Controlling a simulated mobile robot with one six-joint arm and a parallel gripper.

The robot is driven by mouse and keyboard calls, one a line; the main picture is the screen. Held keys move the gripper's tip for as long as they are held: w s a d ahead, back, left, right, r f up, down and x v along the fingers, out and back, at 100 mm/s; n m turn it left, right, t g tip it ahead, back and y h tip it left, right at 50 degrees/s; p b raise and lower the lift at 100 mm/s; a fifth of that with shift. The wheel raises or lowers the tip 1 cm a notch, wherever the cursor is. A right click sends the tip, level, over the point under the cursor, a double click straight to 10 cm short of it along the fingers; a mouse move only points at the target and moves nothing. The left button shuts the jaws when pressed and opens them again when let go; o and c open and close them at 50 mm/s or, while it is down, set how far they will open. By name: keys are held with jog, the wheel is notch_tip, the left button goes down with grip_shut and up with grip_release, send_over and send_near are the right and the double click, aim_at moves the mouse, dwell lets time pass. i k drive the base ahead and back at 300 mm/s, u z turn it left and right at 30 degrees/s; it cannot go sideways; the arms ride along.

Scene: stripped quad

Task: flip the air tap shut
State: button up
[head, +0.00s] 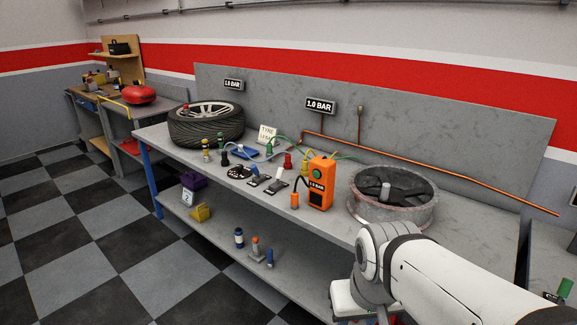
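I cannot tell for sure which part is the air tap. Two small dark plates with pale levers lie mid-bench: a left lever plate (259,180) and a right lever plate (277,186). Their lever positions are too small to read. A copper pipe (440,181) runs along the back panel, with a small fitting (360,110) atop a riser. My white arm reaches in at the lower right, in front of the bench; my gripper's fingers are out of frame.
A tyre (206,126) lies on the bench's left, a metal drum (393,196) on its right. Coloured fittings and hoses crowd the middle. The lower shelf (215,232) holds small items. Checkered floor (75,255) is open at left.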

aim_at(254, 167)
jog(key=k, duration=1.35)
jog(key=u, duration=0.6)
jog(key=i, duration=1.1)
jog(key=u, duration=0.7)
jog(key=i, duration=1.55)
jog(key=z, duration=0.6)
jog(key=i, duration=1.25)
jog(key=z, duration=0.95)
jog(key=k, duration=0.8)
jog(key=z, duration=0.05)
